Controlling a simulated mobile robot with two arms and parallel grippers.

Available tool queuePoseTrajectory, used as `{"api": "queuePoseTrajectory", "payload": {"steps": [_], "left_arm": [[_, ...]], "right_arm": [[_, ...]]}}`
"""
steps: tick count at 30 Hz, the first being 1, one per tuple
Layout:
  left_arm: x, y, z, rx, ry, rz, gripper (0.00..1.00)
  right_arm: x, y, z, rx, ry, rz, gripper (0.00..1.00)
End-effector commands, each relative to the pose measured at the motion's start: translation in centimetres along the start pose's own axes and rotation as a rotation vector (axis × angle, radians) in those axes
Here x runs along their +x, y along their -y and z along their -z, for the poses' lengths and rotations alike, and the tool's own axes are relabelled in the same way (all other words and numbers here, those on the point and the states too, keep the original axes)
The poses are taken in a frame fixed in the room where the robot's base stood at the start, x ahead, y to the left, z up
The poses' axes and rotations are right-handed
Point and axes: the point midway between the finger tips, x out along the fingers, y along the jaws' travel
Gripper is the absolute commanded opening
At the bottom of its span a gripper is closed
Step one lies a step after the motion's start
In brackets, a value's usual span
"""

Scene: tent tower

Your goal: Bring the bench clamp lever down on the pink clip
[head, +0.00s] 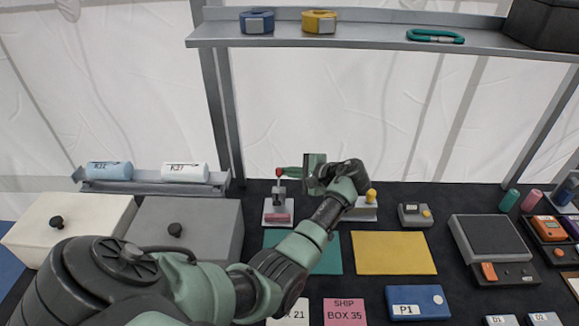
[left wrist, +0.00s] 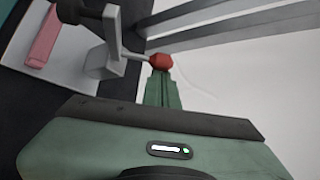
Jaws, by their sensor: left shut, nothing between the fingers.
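The bench clamp (head: 279,196) stands at the back of the dark bench, a grey post on a pale base. Its lever ends in a red knob (head: 279,171) and stands raised above the post. The pink clip (head: 278,217) lies on the clamp's base; it also shows at the upper left of the left wrist view (left wrist: 43,36). My left gripper (head: 284,172) is shut and empty, its green fingertips at the red knob. In the left wrist view the fingertips (left wrist: 160,78) sit right at the knob (left wrist: 160,61); whether they touch it I cannot tell. My right gripper is out of view.
A teal mat (head: 327,258) and a yellow mat (head: 393,253) lie in front. A metal shelf (head: 370,42) with tape rolls stands above the back. A grey lidded box (head: 210,222) is left of the clamp. My left arm hides part of the bench.

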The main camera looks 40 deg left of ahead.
Motion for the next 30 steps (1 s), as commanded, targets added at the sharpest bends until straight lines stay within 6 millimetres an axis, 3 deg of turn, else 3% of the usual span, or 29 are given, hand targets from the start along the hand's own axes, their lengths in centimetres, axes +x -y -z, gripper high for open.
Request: {"api": "queuePoseTrajectory", "payload": {"steps": [15, 30], "left_arm": [[-1.4, -1.4, -1.4, -0.304, 0.002, 0.321, 0.00], [-2.2, -1.6, -2.2, -0.422, 0.002, 0.441, 0.00]], "right_arm": [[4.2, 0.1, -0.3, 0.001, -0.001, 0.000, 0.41], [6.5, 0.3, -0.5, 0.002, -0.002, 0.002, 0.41]]}}
